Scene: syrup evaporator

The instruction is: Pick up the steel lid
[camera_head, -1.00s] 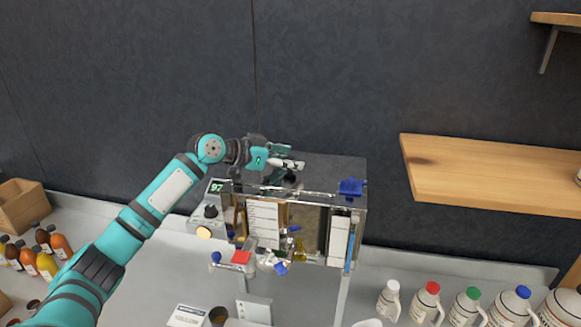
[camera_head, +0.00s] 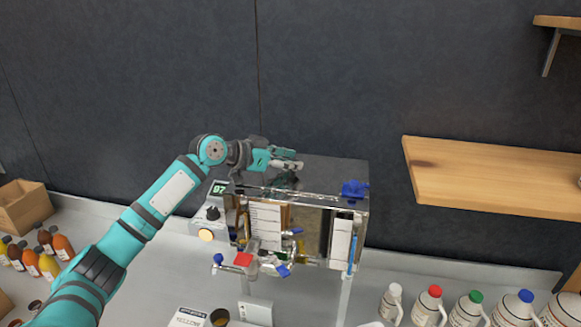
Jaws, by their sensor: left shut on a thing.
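The syrup evaporator is a boxy steel unit in the middle of the view. Its steel lid (camera_head: 335,173) is the flat dark reflective top. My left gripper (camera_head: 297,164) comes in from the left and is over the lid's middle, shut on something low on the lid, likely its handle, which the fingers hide. I cannot tell whether the lid is raised off the evaporator (camera_head: 307,228). My right gripper is not in view.
A blue part (camera_head: 355,189) sits at the top right corner of the evaporator. Valves with a red tag (camera_head: 243,259) stick out in front. Jugs (camera_head: 434,304) stand at right, bottles (camera_head: 48,265) at left. A wooden shelf (camera_head: 490,178) juts out at right.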

